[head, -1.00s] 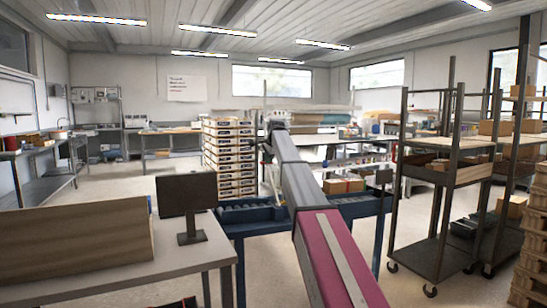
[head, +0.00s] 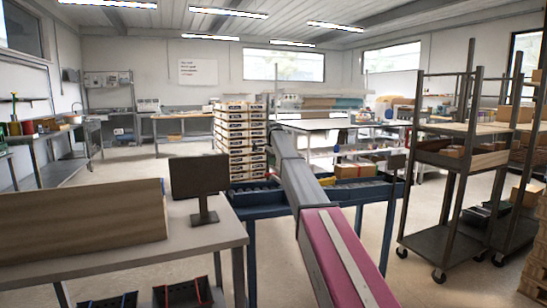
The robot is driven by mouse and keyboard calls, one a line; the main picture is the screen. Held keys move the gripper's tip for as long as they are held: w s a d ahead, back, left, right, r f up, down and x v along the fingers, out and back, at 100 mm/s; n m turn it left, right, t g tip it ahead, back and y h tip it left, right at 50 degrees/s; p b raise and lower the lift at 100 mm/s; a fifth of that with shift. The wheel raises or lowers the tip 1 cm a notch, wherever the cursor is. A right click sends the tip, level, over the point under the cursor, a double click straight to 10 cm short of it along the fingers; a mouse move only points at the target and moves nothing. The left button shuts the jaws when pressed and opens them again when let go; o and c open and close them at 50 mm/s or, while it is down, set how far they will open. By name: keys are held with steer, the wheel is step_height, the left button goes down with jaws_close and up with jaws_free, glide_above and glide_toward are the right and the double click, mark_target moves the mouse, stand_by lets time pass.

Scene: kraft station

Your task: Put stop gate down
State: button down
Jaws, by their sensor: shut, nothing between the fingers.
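The blue roller conveyor (head: 258,197) runs across the middle behind the grey table, partly hidden by my arm. A small yellow piece (head: 327,181) shows on it just right of my arm. I cannot tell whether it is the stop gate. My arm reaches forward over the conveyor. My gripper (head: 270,160) is small and mostly hidden at the far end of the arm. It is shut, and I see nothing held in it.
A grey table (head: 190,243) with a monitor (head: 199,182) and a wooden panel (head: 80,226) stands at left front. A stack of crates (head: 238,140) is behind the conveyor. A wheeled shelf cart (head: 440,243) stands at right.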

steer(key=f, duration=0.4)
steer(key=shift+w+a, duration=0.3)
steer(key=shift+w, duration=0.05)
steer(key=shift+f, duration=0.6)
steer(key=shift+f, duration=0.15)
steer(key=r, duration=0.4)
steer(key=shift+s+d+r, duration=0.15)
steer(key=shift+s+d, duration=0.1)
steer(key=shift+s, duration=0.05)
steer(key=w+r, duration=0.3)
steer(key=r, duration=0.7)
steer(key=shift+w+a, duration=0.15)
steer(key=shift+a, duration=0.3)
